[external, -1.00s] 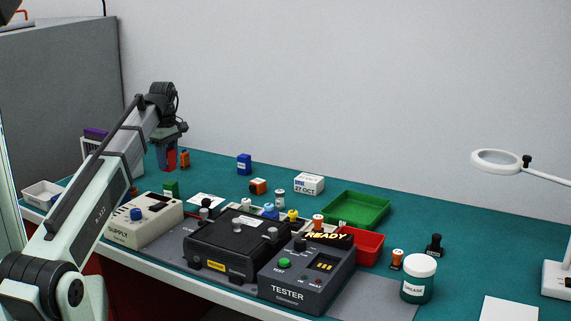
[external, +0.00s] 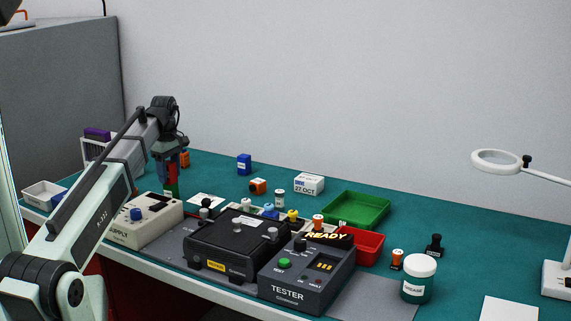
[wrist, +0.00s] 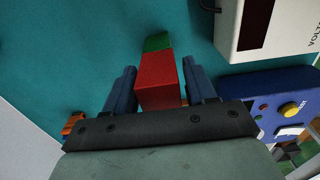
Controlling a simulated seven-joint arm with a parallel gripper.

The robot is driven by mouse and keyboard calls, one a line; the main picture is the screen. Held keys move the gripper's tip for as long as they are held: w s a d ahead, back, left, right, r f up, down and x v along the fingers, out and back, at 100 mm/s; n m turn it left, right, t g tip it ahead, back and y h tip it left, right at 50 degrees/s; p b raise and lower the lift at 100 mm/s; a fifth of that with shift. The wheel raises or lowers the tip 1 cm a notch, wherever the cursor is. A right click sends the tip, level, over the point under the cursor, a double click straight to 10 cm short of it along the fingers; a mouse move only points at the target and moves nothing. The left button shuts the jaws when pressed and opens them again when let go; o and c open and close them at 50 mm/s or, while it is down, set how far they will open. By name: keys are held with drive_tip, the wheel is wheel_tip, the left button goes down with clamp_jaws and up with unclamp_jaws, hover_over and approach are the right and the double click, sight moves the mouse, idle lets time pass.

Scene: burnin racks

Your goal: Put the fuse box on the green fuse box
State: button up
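My gripper (external: 168,160) is shut on a red fuse box (wrist: 158,80), pointing down at the left back of the bench. The red box also shows under the fingers in the external view (external: 171,178). The green fuse box (external: 171,191) stands on the mat directly below the red box. In the wrist view, part of the green box (wrist: 157,42) shows just past the red box. The two boxes look very close or touching; I cannot tell if there is a gap.
The supply unit (external: 144,220) stands close in front of the green box. An orange box (external: 185,160) stands just behind my gripper. A blue box (external: 244,164) and a lying orange box (external: 258,186) are further right. The mat between is clear.

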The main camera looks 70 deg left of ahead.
sight(162, 163)
drive_tip(key=shift+o, duration=0.9)
drive_tip(key=shift+r, duration=0.1)
wheel_tip(162, 163, up, 12)
drive_tip(key=shift+r, duration=0.1)
